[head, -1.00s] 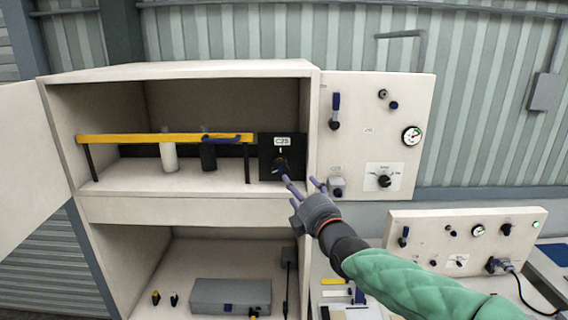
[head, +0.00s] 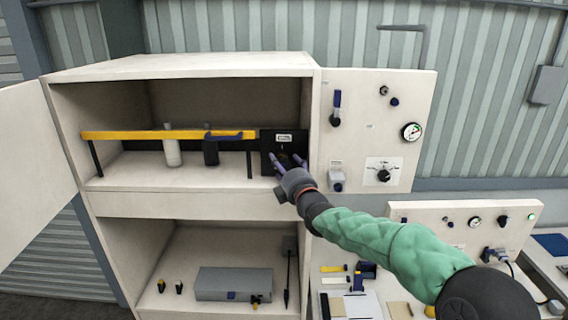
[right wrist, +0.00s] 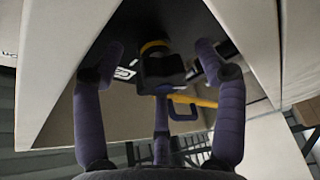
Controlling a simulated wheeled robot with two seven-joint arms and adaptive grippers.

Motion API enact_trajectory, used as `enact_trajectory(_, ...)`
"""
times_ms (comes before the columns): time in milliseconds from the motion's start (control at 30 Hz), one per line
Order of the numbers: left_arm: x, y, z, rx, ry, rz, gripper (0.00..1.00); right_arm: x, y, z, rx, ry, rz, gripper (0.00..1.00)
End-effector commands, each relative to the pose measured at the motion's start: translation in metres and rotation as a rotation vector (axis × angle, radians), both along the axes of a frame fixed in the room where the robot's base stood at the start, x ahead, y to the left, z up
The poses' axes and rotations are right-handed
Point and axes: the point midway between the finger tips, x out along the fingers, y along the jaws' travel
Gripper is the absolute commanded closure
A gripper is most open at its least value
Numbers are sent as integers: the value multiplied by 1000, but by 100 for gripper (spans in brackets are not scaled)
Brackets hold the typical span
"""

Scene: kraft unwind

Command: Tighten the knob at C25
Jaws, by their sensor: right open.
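The black C25 panel (head: 268,141) stands at the right end of the upper cabinet shelf, with a white label (head: 284,138) near its top. My right gripper (head: 288,161) is in front of this panel and hides most of its knob in the head view. In the right wrist view, a dark knob (right wrist: 163,70) with a yellow ring sits between the spread purple fingers of the right gripper (right wrist: 158,80). The fingers are open, with visible gaps to the knob at the sides. My left gripper is not in view.
A yellow bar (head: 150,135) runs across the shelf front, with a white cylinder (head: 172,151) and a dark cylinder (head: 210,152) by it. A panel (head: 400,105) with a gauge, levers and another knob stands just right of the cabinet. A grey case (head: 234,284) lies below.

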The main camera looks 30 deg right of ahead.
Motion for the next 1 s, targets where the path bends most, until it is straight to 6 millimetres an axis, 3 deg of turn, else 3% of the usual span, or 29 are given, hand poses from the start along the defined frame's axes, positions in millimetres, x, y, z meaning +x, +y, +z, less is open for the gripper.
enact_trajectory(267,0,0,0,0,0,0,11,1,0,0,0,-1,0,28)
enact_trajectory(467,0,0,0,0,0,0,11,1,0,0,1,0,-1,79)
enact_trajectory(500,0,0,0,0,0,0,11,1,-1,-1,1,1,-1,82)
enact_trajectory(1000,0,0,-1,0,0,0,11,1,-1,-3,5,4,-3,85)
